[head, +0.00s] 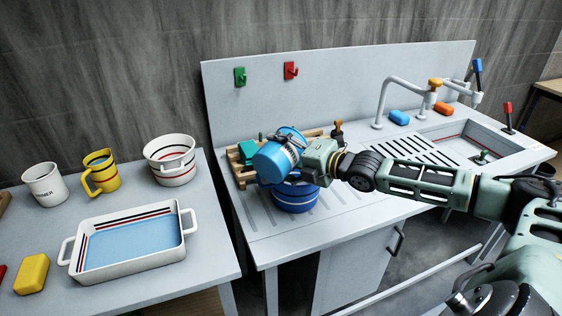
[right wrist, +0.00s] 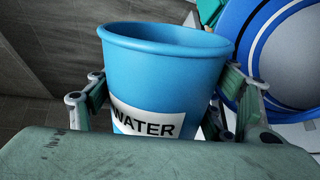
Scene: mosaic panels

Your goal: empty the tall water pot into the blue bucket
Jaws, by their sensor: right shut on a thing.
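The tall water pot (head: 271,162) is blue, with a white label reading WATER in the right wrist view (right wrist: 165,70). My right gripper (head: 296,150) is shut on it, one finger on each side. The pot is strongly tilted and held above the blue bucket (head: 295,199). The blue bucket stands on the ribbed drainboard, partly hidden by the pot and gripper. Part of the bucket also shows at the upper right of the right wrist view (right wrist: 294,50). I cannot see any water stream, or whether the pot holds water. My left gripper is not in view.
A wooden rack (head: 243,176) with a green item stands behind the bucket. The sink (head: 475,137) and tap (head: 400,92) are at the right. The left table holds a white tray with water (head: 182,247), a yellow jug (head: 103,174), a white mug and a white pot.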

